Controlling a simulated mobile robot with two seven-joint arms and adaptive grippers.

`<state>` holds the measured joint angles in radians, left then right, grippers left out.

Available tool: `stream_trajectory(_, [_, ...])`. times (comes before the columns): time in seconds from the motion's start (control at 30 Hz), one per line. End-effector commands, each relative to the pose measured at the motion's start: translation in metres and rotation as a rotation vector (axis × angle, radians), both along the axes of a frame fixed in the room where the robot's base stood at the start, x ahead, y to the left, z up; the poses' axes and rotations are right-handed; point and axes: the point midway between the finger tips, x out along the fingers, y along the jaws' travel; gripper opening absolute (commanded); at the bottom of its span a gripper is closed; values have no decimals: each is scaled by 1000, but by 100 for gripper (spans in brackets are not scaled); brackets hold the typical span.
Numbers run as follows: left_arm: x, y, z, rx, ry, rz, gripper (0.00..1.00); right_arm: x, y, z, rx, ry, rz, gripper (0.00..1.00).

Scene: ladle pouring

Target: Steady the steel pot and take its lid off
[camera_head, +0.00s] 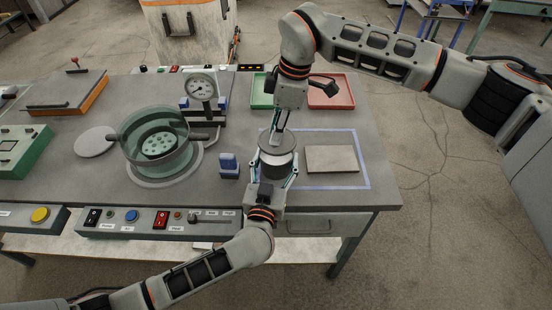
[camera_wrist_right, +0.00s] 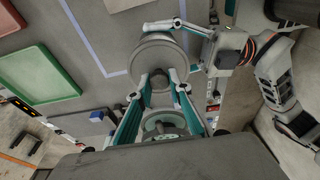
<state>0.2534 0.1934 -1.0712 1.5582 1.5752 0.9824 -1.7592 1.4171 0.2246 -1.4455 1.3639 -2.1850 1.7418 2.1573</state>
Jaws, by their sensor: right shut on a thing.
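The steel pot (camera_head: 277,168) stands at the front right of the bench, left of a flat grey plate. My left gripper (camera_head: 275,172) reaches in from the front, with one finger against each side of the pot. My right gripper (camera_head: 280,136) comes down from above and is shut on the knob of the lid (camera_head: 267,145). In the right wrist view the lid (camera_wrist_right: 153,52) shows as a round disc, with the fingertips of the right gripper (camera_wrist_right: 163,82) at its knob. I cannot tell whether the lid rests on the pot or is slightly raised.
A glass chamber (camera_head: 127,135) stands left of the pot, with a gauge (camera_head: 201,88) behind it. A small blue block (camera_head: 229,164) is close to the left gripper. The grey plate (camera_head: 331,159) lies at right. Green (camera_head: 261,92) and red (camera_head: 343,92) trays lie behind.

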Motion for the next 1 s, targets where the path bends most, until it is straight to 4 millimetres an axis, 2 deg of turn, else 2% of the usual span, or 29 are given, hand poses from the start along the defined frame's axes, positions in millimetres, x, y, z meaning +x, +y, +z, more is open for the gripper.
stream_trajectory(0.4, [-1, -1, -1, -1, 2, -2, 29, 0, 0, 8, 0, 0, 0, 0])
stream_trajectory(0.43, [-1, -1, -1, -1, 2, -2, 67, 0, 0, 8, 0, 0, 0, 0])
stream_trajectory(0.5, [-1, -1, -1, -1, 2, -1, 81, 0, 0, 8, 0, 0, 0, 0])
stream_trajectory(0.83, [-1, 0, 0, -1, 1, -1, 81, 0, 0, 8, 0, 0, 0, 0])
stream_trajectory(1.0, [-15, 2, -2, -1, 3, -1, 81, 0, 0, 8, 0, 0, 0, 0])
